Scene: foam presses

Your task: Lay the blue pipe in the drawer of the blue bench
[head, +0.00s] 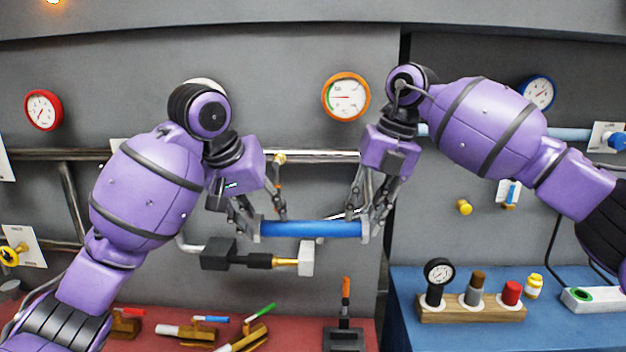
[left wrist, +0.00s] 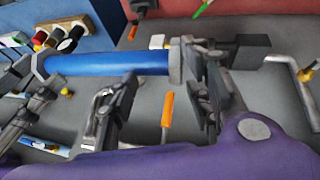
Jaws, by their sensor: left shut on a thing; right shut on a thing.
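The blue pipe (head: 312,229) is held up level in the air between my two grippers, in front of the grey wall. It has grey collars at its ends. My left gripper (head: 266,217) is shut on its left end and my right gripper (head: 372,218) is shut on its right end. The pipe also shows in the left wrist view (left wrist: 110,63), with its collar near my left fingers (left wrist: 160,100). The blue bench (head: 405,325) stands at the lower right. Its drawer is not visible in either view.
A wooden rack (head: 470,313) with a gauge and plugs, a yellow bottle (head: 534,287) and a white box (head: 592,299) stand on the blue bench. Wall pipes (head: 317,156) run behind the grippers.

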